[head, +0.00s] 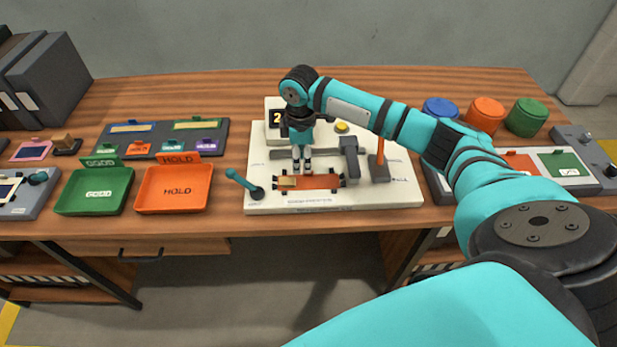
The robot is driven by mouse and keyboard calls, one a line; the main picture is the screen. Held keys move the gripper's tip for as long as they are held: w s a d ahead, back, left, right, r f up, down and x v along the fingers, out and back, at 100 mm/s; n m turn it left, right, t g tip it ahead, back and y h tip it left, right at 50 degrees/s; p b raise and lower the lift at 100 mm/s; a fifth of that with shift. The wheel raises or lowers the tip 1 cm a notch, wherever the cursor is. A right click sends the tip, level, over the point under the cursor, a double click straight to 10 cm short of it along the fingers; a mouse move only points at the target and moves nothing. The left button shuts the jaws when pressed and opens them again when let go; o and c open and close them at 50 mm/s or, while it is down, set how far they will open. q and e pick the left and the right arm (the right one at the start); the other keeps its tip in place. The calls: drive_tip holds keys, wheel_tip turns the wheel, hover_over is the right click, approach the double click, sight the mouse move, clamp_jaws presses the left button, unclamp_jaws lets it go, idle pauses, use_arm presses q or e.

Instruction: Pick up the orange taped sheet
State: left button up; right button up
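The orange taped sheet (320,182) lies flat on the white device board (390,203), with a tan strip at its left end. Dark roller parts show at its ends and edges. My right gripper (302,166) reaches down from above, with its fingertips right over the sheet's back edge. The two fingertips show side by side with a narrow gap. Whether they touch or grip the sheet is too small to tell. My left gripper is not in view.
A teal lever (243,182) stands left of the sheet, a grey bracket (350,158) and an orange-handled lever (378,160) right of it. A green tray (78,206) and an orange HOLD tray (150,207) sit to the left. Coloured round containers (484,113) stand at the back right.

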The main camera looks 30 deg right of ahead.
sight(309, 180)
drive_tip(key=f, duration=0.2)
drive_tip(key=shift+s+f, duration=0.35)
drive_tip(key=shift+w+f, duration=0.1)
drive_tip(key=shift+f, duration=0.45)
clamp_jaws()
drive_tip(key=shift+r, duration=0.15)
